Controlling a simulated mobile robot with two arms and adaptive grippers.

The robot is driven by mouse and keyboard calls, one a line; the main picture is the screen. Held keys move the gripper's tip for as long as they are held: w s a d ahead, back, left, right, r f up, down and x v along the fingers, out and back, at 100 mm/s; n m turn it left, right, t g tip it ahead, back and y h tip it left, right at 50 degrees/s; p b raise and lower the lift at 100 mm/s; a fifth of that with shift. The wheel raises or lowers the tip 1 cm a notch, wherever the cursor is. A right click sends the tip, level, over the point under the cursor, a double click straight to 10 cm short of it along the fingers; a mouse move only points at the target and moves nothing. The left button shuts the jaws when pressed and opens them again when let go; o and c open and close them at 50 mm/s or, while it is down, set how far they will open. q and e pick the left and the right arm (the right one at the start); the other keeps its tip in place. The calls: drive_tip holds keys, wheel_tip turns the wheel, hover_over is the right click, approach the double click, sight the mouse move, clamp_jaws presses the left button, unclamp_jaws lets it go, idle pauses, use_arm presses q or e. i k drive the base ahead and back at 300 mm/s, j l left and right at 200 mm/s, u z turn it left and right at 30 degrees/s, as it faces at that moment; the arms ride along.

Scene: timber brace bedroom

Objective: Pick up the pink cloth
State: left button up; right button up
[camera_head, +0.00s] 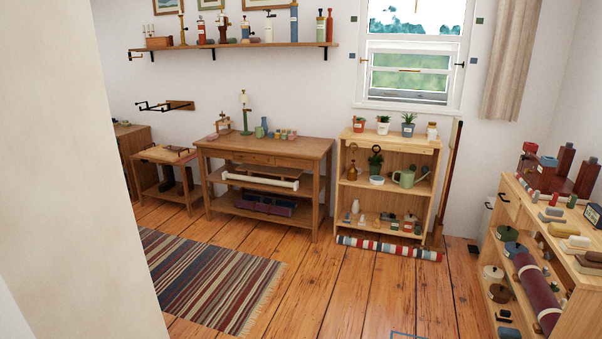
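I cannot make out a pink cloth anywhere in this view. Neither of my grippers is in view. Several small items that may be folded cloths lie on top of the light wooden shelf unit (568,290) at the right. They look beige, yellowish and grey, and are too small to tell apart surely. The pale wall at the left hides part of the room.
A wooden table (310,149), a small side table (163,155) and a light open shelf unit (343,188) stand along the far wall. A striped rug (205,280) lies at left. A striped roll (388,248) lies by the shelf unit. Middle floor is clear.

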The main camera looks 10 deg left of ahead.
sight(212, 137)
drive_tip(key=i, duration=2.1)
drive_tip(key=i+j+u, duration=0.15)
drive_tip(key=i+u, duration=0.65)
drive_tip(key=i, duration=0.15)
drive_tip(key=i+l+u, duration=0.2)
drive_tip(key=i+u, duration=0.35)
drive_tip(key=i, duration=1.05)
